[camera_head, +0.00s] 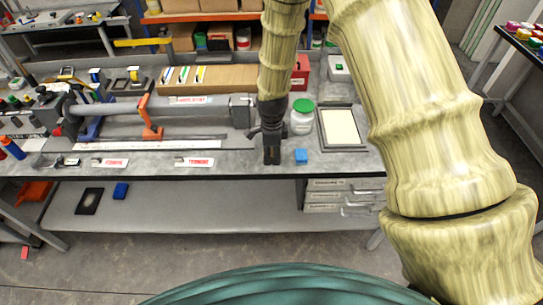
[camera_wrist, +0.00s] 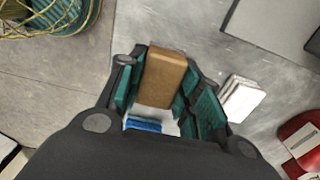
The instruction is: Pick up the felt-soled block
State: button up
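In the wrist view, a brown rectangular block (camera_wrist: 163,78) sits between the fingertips of my gripper (camera_wrist: 164,82). It looks like the felt-soled block, but its sole is not visible. My fingers with teal pads stand apart on either side of it; firm contact cannot be made out. A blue strip (camera_wrist: 143,125) shows below the brown block, nearer the palm. In the head view, my gripper (camera_head: 272,155) points down at the front part of the bench, and the brown block cannot be made out there.
A white jar with green lid (camera_head: 301,118) and a framed pale panel (camera_head: 340,128) stand close to the right on the workbench (camera_head: 240,160). A long clamp (camera_head: 150,118) lies left.

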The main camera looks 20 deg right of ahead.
jog(key=c, duration=0.3)
jog(key=shift+r, duration=0.1)
jog(key=shift+c, duration=0.2)
jog(key=shift+r+p, duration=0.55)
jog(key=r, duration=0.1)
jog(key=p, duration=0.1)
jog(key=r+p, duration=0.1)
jog(key=shift+s+a+r, duration=0.3)
jog(key=shift+a, duration=0.1)
jog(key=s+a+r+p, duration=0.1)
jog(key=s+a+p, duration=0.2)
jog(key=s+a, duration=0.6)
jog(key=a, duration=0.2)
jog(key=shift+s+a, duration=0.2)
jog(key=shift+a, duration=0.2)
